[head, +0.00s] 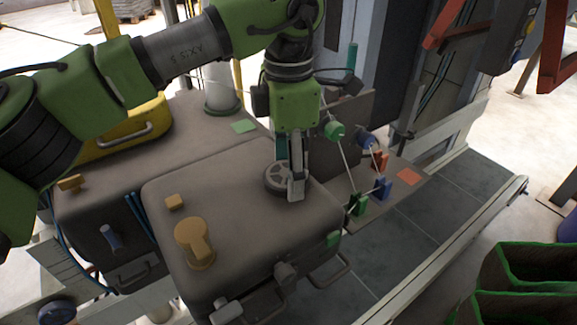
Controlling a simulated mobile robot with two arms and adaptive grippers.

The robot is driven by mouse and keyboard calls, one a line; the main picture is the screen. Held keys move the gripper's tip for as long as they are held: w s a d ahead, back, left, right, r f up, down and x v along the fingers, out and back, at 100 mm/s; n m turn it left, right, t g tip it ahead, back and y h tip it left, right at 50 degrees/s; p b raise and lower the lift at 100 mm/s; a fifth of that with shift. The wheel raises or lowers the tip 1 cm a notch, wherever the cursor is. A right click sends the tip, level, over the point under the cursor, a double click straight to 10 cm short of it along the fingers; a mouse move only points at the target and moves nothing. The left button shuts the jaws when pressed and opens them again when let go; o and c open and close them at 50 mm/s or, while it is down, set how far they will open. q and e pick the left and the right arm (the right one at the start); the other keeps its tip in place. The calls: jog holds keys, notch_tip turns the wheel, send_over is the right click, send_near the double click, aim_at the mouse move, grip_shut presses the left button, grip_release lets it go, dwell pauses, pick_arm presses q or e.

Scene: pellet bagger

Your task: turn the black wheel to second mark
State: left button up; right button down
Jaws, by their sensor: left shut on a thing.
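The black wheel (272,181) lies on the top of a brown-grey machine housing (230,165), near its far right side. It is a dark grey-black handwheel with spokes. My left gripper (290,188) points down from above and is shut on the wheel's right part, with one finger in front of the rim. The fingers and green wrist hide part of the wheel. I cannot make out any marks around it. My right gripper is not in view.
A yellow-brown lever knob (195,243) and a small block (175,202) stand on the same housing. Cords, green and blue knobs and an orange patch (409,176) are to the right. A metal rail (430,265) and green-edged bins (530,265) lie at the lower right.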

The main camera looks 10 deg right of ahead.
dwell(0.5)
pick_arm(q)
jog(key=o, duration=0.8)
jog(key=shift+r, duration=0.15)
notch_tip(320, 180, up, 12)
jog(key=shift+f, duration=0.1)
